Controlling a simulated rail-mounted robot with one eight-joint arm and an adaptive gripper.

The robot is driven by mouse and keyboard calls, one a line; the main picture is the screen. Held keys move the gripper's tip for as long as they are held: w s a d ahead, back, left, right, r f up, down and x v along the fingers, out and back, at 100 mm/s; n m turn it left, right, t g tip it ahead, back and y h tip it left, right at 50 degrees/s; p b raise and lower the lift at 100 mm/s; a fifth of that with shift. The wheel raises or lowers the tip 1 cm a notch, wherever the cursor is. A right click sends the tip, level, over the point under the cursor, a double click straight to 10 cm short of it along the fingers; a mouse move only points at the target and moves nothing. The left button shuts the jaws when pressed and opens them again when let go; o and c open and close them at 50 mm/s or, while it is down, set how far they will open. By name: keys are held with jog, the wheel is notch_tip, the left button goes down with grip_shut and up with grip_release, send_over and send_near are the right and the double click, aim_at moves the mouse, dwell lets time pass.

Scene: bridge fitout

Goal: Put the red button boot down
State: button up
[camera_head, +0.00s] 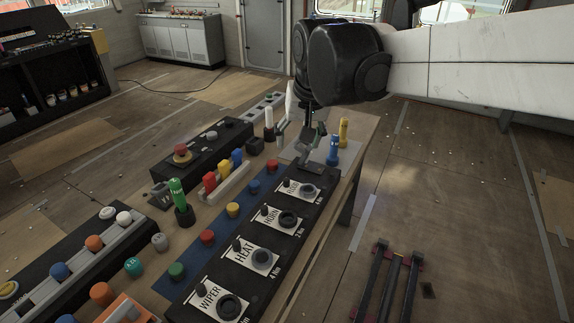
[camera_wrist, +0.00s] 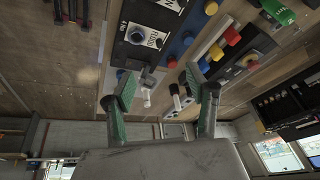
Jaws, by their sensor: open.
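A small red button boot (camera_head: 272,165) sits at the far end of the blue strip in the head view, and a red cap (camera_wrist: 172,62) shows between and beyond my fingertips in the wrist view. Another red boot (camera_head: 207,237) sits nearer on the same blue strip (camera_head: 219,221). I cannot tell which of the two the task means. My gripper (camera_head: 293,148) hangs over the far end of the bench, to the right of the far red boot and apart from it. Its green-padded fingers (camera_wrist: 162,82) are spread, with nothing held between them.
Yellow, blue and green boots share the strip. A black panel (camera_head: 252,255) with labelled switches runs along the bench's right edge. A red-topped control box (camera_head: 182,152), a rack of coloured blocks and upright blue (camera_head: 333,149) and yellow (camera_head: 343,130) pieces stand nearby.

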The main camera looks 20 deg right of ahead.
jog(key=s+f+n+t, duration=0.1)
jog(key=s+f, duration=0.2)
jog(key=s, duration=0.5)
jog(key=s+f+n+t, duration=0.1)
jog(key=s+f, duration=0.2)
jog(key=s, duration=0.6)
jog(key=shift+a+f+t, duration=0.15)
jog(key=shift+f+t, duration=0.25)
